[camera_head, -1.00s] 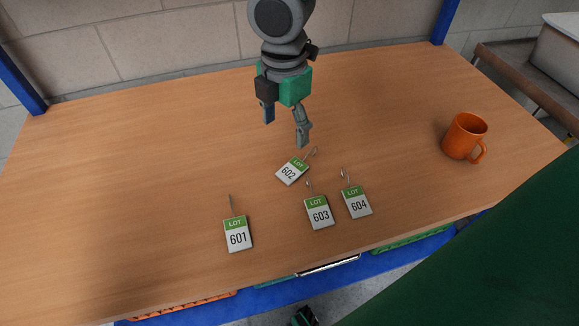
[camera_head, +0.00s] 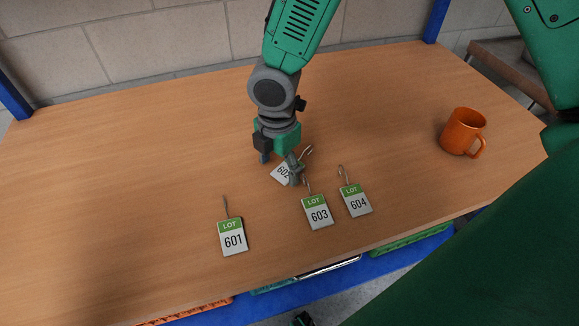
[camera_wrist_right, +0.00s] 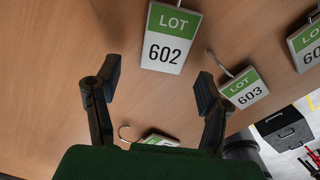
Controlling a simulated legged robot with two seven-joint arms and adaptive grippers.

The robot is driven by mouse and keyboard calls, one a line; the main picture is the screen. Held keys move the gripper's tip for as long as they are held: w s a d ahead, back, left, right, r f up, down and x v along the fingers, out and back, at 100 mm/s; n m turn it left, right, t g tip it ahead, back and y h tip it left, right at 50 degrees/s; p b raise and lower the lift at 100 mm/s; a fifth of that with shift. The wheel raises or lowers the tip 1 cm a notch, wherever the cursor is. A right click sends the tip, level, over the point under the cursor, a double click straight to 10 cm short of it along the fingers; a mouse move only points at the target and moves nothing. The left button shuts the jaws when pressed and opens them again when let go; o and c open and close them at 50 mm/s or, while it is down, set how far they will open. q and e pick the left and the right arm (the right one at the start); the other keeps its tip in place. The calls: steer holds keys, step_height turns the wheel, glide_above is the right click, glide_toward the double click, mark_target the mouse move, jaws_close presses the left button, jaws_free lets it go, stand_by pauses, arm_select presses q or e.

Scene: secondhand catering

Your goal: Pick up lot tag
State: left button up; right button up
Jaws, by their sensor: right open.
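My right gripper (camera_head: 280,167) reaches down from the back over lot tag 602 (camera_head: 278,175), with its fingers spread and one partly covering the tag. In the right wrist view, tag 602 (camera_wrist_right: 168,42) lies beyond the open fingers (camera_wrist_right: 159,84), with nothing held between them. Tag 601 (camera_head: 232,238) lies at the front left. Tag 603 (camera_head: 317,212) and tag 604 (camera_head: 356,201) lie side by side to the right. Each tag is white with a green LOT band and has a metal hook. My left gripper is not clearly visible.
An orange mug (camera_head: 463,132) stands on the right of the wooden table (camera_head: 130,180). The table's left side and back are clear. Orange and green bins show below the front edge. A brown bench or shelf (camera_head: 505,68) stands beyond the right edge.

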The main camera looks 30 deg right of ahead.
step_height(320, 180, down, 2)
steer(key=shift+d, duration=0.45)
steer(key=shift+a+f, duration=0.1)
steer(key=shift+a, duration=0.1)
steer(key=shift+a, duration=0.1)
steer(key=c, duration=1.1)
steer(key=shift+s, duration=0.1)
